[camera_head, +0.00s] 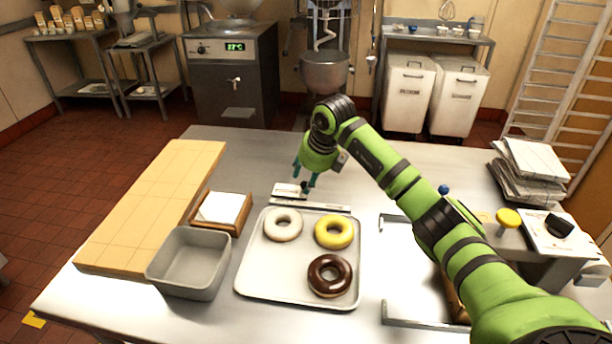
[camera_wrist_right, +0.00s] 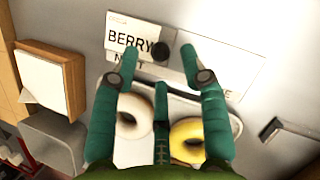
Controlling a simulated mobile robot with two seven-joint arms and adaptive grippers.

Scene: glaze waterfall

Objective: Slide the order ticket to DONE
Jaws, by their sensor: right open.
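The order ticket (camera_head: 285,189) is a white card reading "BERRY" with a dark round knob; it lies behind the tray at the left part of a pale strip. It also shows in the right wrist view (camera_wrist_right: 125,38), above a partly hidden label that starts with N. Another label, ending in E, is mostly hidden by a finger further right. My right gripper (camera_head: 304,178) is open above the ticket. In the wrist view its teal fingertips (camera_wrist_right: 160,50) appear on either side of the knob; I cannot tell whether they touch it. My left gripper is out of view.
A tray (camera_head: 296,293) with white, yellow and chocolate doughnuts lies in front of the strip. A grey bin (camera_head: 187,262), a wooden box with white paper (camera_head: 222,208) and a wooden board (camera_head: 150,205) stand left. A metal frame (camera_head: 425,323) lies right, partly under my arm.

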